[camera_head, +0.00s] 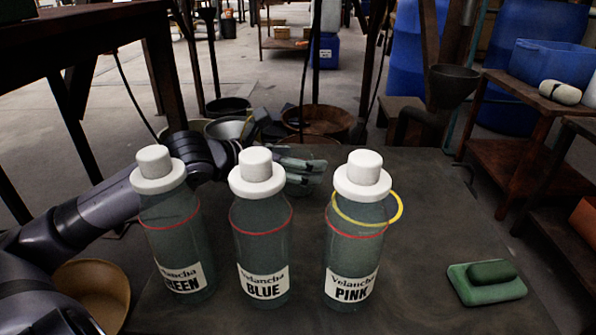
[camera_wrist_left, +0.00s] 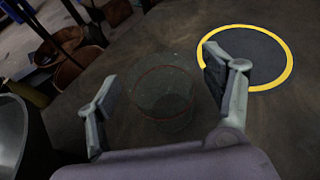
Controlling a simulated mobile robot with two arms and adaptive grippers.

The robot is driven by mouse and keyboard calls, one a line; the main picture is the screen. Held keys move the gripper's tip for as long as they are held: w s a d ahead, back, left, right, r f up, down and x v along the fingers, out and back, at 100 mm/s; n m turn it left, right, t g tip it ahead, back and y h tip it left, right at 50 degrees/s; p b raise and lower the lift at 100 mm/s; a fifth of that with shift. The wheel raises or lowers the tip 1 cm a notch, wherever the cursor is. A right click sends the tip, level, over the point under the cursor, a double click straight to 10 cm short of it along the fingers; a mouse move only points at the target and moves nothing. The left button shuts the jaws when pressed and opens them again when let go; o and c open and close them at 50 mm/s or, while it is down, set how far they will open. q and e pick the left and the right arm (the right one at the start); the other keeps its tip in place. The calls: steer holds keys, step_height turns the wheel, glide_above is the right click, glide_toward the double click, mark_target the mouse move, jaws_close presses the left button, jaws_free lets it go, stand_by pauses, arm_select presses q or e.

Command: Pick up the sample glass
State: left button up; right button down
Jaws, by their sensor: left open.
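The sample glass (camera_wrist_left: 162,98) is a clear, empty-looking tumbler with a thin red line, upright on the dark table in the left wrist view. My left gripper (camera_wrist_left: 160,72) is open, with one finger on each side of the glass; I cannot tell whether either touches it. In the head view the glass (camera_head: 317,155) shows faintly behind the bottles, with my left gripper (camera_head: 301,172) at it. The blue-label bottle partly hides my left wrist. My right gripper is not in view.
Three capped bottles, GREEN (camera_head: 172,240), BLUE (camera_head: 262,250) and PINK (camera_head: 355,250), stand in front of my left gripper. A yellow ring marking (camera_head: 400,208) lies on the table behind PINK. A green sponge on a tray (camera_head: 488,290) is at right. The table's right middle is clear.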

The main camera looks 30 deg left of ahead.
arm_select(q)
steer(key=shift+w, duration=0.1)
steer(key=c, duration=1.5)
